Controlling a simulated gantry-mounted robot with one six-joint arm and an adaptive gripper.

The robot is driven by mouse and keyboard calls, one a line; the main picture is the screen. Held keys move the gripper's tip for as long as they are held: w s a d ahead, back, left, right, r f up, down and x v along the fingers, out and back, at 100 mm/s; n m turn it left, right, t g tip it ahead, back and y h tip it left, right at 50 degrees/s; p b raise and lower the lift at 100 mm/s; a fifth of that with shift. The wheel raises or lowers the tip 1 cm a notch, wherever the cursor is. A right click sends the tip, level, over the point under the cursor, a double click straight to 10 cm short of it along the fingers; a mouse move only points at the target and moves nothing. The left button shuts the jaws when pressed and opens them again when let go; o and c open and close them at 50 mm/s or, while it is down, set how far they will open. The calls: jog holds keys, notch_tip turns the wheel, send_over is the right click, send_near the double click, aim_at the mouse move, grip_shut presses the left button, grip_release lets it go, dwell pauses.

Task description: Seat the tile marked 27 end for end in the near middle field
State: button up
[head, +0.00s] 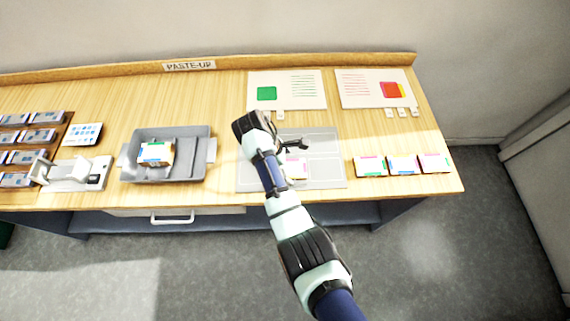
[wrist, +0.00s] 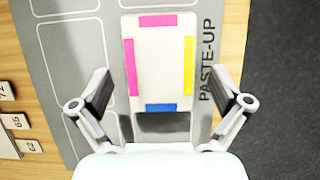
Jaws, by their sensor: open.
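A white tile (wrist: 160,62) with pink, yellow and blue edge bars lies on the grey mat (wrist: 60,75), on its near row of fields. No number on it can be read. It also shows in the head view (head: 296,170), partly hidden by my arm. In the wrist view its pink end points up and its blue end faces my gripper. My gripper (wrist: 160,85) is open, with one finger on each long side of the tile and apart from it. In the head view my gripper (head: 293,149) is over the mat (head: 328,178). Whether the tile sits flush cannot be told.
Three tiles (head: 403,165) lie in a row right of the mat. A grey tray (head: 195,140) with a tile stands left. Two printed sheets (head: 310,84) lie at the back. Numbered tabs (wrist: 18,121) show in the wrist view. The table's front edge is close to the mat.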

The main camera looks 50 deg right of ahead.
jog(key=shift+r, duration=0.1)
jog(key=v, duration=0.4)
jog(key=shift+w+r, duration=0.15)
jog(key=w+a, duration=0.8)
jog(key=a, duration=0.1)
jog(key=shift+w+r, duration=0.15)
jog(key=shift+r, duration=0.05)
